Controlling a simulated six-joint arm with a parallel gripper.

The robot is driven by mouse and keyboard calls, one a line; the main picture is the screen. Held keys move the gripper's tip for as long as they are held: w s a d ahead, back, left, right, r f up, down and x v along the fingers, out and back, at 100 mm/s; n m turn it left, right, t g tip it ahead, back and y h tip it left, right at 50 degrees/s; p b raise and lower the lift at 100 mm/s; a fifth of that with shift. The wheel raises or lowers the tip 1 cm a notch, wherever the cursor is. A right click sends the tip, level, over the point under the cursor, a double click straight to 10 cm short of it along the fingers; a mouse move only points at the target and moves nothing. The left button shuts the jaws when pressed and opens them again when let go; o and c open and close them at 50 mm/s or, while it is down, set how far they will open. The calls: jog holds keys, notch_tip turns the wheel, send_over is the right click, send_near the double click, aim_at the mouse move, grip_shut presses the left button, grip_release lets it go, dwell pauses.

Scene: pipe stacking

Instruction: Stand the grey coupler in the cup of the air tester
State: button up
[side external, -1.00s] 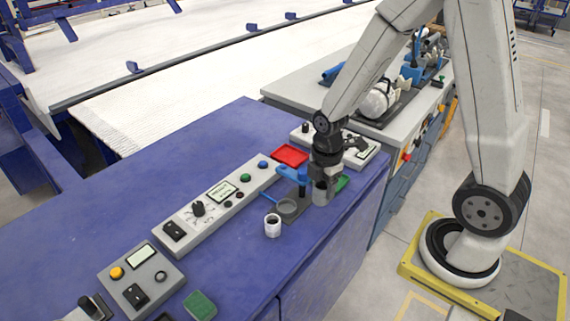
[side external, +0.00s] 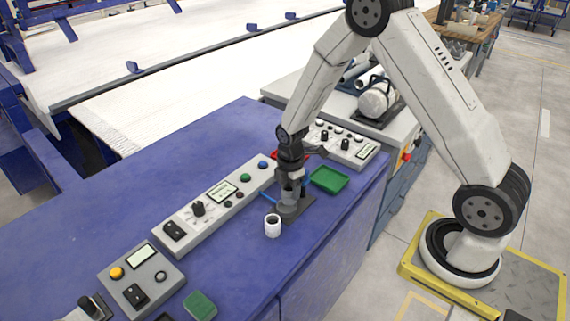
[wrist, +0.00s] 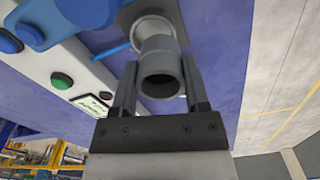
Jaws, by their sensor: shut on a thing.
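My gripper (side external: 290,193) points down at the air tester, and its two fingers (wrist: 159,90) are shut on the grey coupler. In the wrist view the coupler (wrist: 161,72) sits between the fingers with its open end facing the camera.
A long control panel (side external: 215,203) lies to the left. A green tray (side external: 330,179) is to the right, and a red tray (side external: 276,155) is partly hidden behind my arm.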

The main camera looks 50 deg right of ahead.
aim_at(288, 196)
jog(key=shift+w+f, duration=0.25)
jog(key=shift+f, duration=0.05)
jog(key=shift+w+f, duration=0.3)
jog(key=shift+f, duration=1.5)
jog(key=shift+f, duration=0.15)
jog(key=o, duration=1.3)
jog(key=shift+c, duration=0.2)
jog(key=shift+r, duration=6.15)
